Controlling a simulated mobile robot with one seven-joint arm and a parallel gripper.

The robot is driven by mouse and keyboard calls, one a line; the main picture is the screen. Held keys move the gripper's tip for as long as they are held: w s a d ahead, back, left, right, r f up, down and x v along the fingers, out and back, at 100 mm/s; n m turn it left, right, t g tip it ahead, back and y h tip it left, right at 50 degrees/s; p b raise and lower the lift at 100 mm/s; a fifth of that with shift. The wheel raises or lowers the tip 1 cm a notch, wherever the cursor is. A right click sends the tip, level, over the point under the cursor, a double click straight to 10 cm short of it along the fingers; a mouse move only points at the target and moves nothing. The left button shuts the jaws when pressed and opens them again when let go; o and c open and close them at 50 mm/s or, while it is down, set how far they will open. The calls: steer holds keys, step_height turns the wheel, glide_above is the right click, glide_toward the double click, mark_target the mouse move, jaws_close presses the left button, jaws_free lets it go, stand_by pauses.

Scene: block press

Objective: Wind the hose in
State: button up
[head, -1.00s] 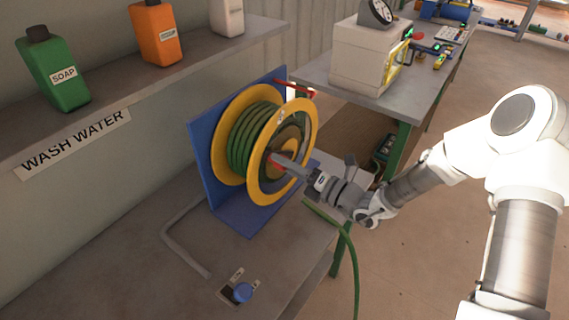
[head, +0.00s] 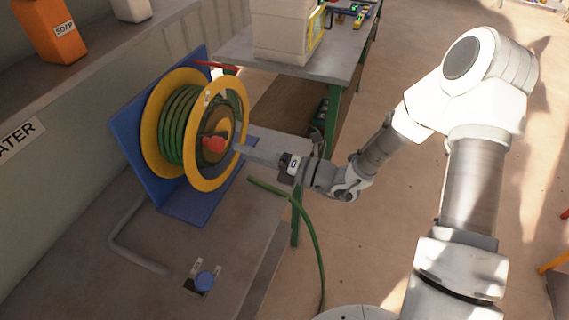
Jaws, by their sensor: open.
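The hose reel has yellow rims (head: 160,128) and stands on a blue bracket (head: 128,142) on the bench. Green hose (head: 178,125) is wound in several turns on its drum. A loose length of green hose (head: 305,222) lies over the bench edge and hangs down toward the floor. A red knob (head: 213,144) sits on the reel's near face. My gripper (head: 243,150) is open, just right of the reel and apart from the red knob. Its fingers point left toward the reel face.
A blue valve knob (head: 205,281) and a bent grey pipe (head: 128,240) are at the bench front. An orange bottle (head: 52,32) stands on the shelf. A second bench (head: 225,48) with a white machine (head: 285,30) is behind. The floor at right is open.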

steer(key=v, duration=0.9)
steer(key=shift+d, duration=0.25)
steer(key=shift+s+f, duration=0.1)
